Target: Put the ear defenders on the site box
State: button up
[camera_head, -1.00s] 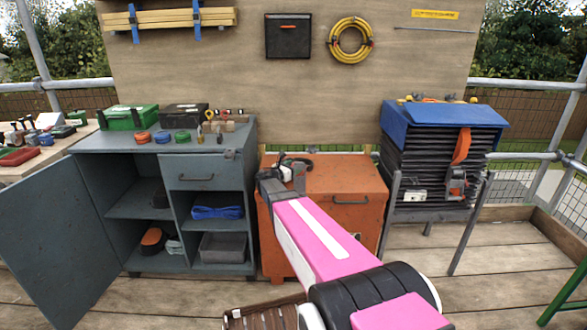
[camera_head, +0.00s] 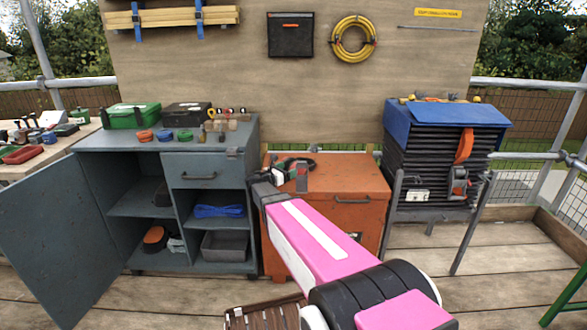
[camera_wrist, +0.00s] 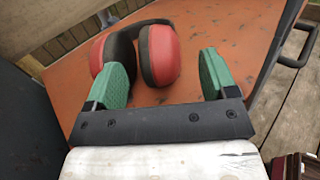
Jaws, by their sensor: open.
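The ear defenders, with red cups and black cushions (camera_wrist: 160,55), rest on the orange top of the site box (camera_wrist: 235,30) in the wrist view. My gripper (camera_wrist: 163,62) is open, its green fingers either side of the near ends of the cups. The left finger overlaps the left cup in the picture; whether they touch I cannot tell. A clear gap separates the right finger from the right cup. In the head view my gripper (camera_head: 289,172) is over the back left of the site box (camera_head: 350,182), and partly hides the ear defenders there.
A grey cabinet (camera_head: 205,150) with an open door stands left of the site box, with cases and tape rolls on top. A blue-covered black stack (camera_head: 440,125) stands to the right. The right part of the box top is clear.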

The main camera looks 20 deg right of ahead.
jog(key=shift+v, duration=3.2)
